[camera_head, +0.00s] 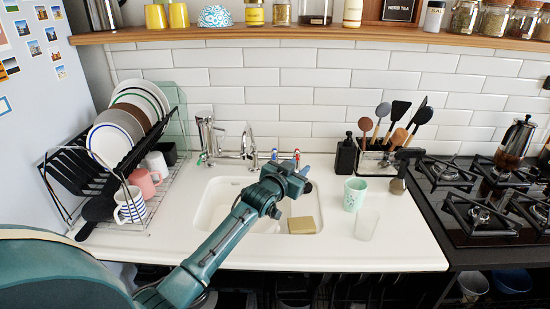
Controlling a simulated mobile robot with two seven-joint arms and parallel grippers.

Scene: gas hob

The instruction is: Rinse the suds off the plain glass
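A clear plain glass (366,226) stands on the white counter right of the sink, in front of a mint patterned cup (354,194). No suds can be made out on it at this size. The white sink (211,207) lies in the middle of the counter, with a chrome tap (249,148) with red and blue marked handles behind it. My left gripper (306,172) is over the back right of the sink, left of the cup and apart from the glass. Its fingers are small and mostly hidden by the wrist. My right gripper is not in view.
A tan sponge (302,225) lies at the sink's front right. A dish rack (152,205) with plates and mugs stands left. A dark soap bottle (346,154) and utensil holder (376,161) stand behind the cup. The hob (470,218) is right; front right counter is clear.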

